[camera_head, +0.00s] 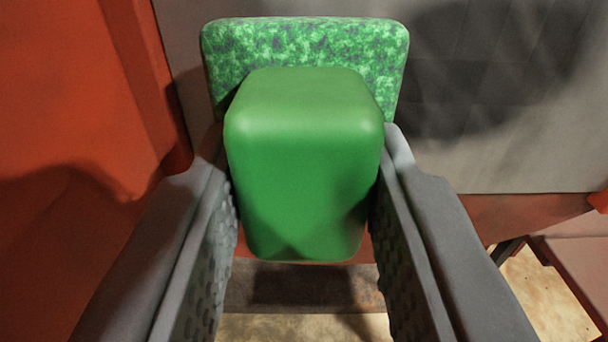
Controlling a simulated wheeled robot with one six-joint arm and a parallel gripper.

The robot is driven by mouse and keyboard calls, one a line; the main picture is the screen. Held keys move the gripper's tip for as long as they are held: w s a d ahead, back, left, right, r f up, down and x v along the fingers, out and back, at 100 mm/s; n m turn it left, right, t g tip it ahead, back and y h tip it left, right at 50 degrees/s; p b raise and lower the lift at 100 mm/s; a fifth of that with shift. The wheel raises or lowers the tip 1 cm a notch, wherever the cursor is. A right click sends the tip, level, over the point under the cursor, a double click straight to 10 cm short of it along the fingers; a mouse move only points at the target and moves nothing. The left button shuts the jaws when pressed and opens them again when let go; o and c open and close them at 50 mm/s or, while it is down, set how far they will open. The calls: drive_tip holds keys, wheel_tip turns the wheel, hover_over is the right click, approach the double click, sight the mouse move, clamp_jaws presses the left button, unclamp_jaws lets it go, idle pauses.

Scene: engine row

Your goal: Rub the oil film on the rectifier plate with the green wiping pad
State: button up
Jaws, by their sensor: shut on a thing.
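The green wiping pad has a smooth green block (303,165) as its grip and a mottled green pad face (305,40) beyond it. My gripper (305,190) is shut on the block, one grey finger on each side. The rectifier plate (440,130) is the grey upright surface behind the pad. A dark film patch (490,60) lies on it to the upper right of the pad. The pad face is close to the plate, but I cannot tell whether it touches. The pad hides part of the plate.
A red-orange upright panel (70,130) stands close on the left. A reddish ledge (515,215) runs below the plate. A red part (580,265) sits at the lower right. Pale floor (540,295) shows below.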

drive_tip(key=shift+w, duration=0.7)
drive_tip(key=shift+d, duration=0.1)
drive_tip(key=shift+d, duration=6.45)
drive_tip(key=shift+w+a, duration=0.1)
drive_tip(key=shift+a, duration=6.4)
drive_tip(key=shift+r, duration=0.1)
drive_tip(key=shift+a+r, duration=0.15)
drive_tip(key=shift+r, duration=0.55)
drive_tip(key=shift+d, duration=3.55)
